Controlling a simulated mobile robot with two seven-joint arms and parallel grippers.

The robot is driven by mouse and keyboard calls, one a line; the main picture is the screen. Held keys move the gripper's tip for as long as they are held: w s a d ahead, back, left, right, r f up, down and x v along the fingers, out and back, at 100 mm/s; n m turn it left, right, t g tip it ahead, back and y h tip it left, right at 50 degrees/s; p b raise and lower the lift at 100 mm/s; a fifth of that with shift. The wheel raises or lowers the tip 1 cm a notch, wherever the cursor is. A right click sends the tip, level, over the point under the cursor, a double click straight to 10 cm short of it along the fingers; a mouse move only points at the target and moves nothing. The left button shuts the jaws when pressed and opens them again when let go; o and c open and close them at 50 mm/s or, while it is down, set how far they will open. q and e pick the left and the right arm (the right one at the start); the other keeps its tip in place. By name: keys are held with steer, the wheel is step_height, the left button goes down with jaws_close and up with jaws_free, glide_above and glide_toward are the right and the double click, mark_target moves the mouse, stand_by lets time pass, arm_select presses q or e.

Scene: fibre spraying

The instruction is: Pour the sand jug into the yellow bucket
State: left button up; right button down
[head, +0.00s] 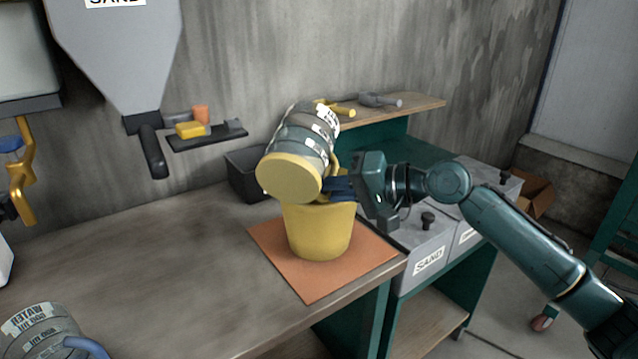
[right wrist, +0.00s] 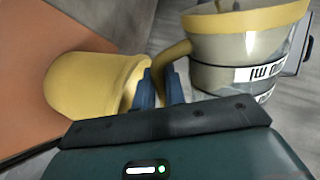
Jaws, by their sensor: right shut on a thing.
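The sand jug (head: 303,140), a clear jug with a yellow base, yellow handle and white labels, is held tilted above the yellow bucket (head: 318,235). In the head view its base faces me and its mouth points up and away. The bucket stands upright on an orange mat (head: 275,245). My right gripper (head: 340,187) is shut on the jug's yellow handle. In the right wrist view my right gripper (right wrist: 165,88) has its blue fingers around the handle, with the jug (right wrist: 245,50) at right and the bucket (right wrist: 95,85) at left. The jug's contents cannot be made out. My left gripper is not in view.
A water jug (head: 40,330) stands at the front left of the workbench (head: 150,270). A grey sand hopper (head: 115,45) hangs at upper left. A dark bin (head: 245,175) stands behind the bucket. Lidded sand boxes (head: 425,245) sit at right. The bench's middle is clear.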

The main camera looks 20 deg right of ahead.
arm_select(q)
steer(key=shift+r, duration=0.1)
arm_select(e)
steer(key=shift+r, duration=0.15)
arm_select(q)
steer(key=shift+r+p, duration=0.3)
steer(key=shift+p, duration=0.15)
arm_select(e)
steer(key=shift+w, duration=0.1)
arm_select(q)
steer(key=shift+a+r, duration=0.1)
arm_select(e)
steer(key=shift+m, duration=0.3)
arm_select(q)
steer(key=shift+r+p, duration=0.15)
steer(key=shift+p, duration=0.35)
arm_select(e)
steer(key=shift+w+d, duration=0.1)
steer(key=shift+w, duration=0.05)
arm_select(q)
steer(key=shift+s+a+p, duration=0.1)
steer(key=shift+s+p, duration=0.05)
steer(key=shift+p, duration=0.2)
arm_select(e)
steer(key=shift+w+d+f+m+g, duration=0.1)
steer(key=shift+f+m+g, duration=0.1)
steer(key=shift+m+g, duration=0.15)
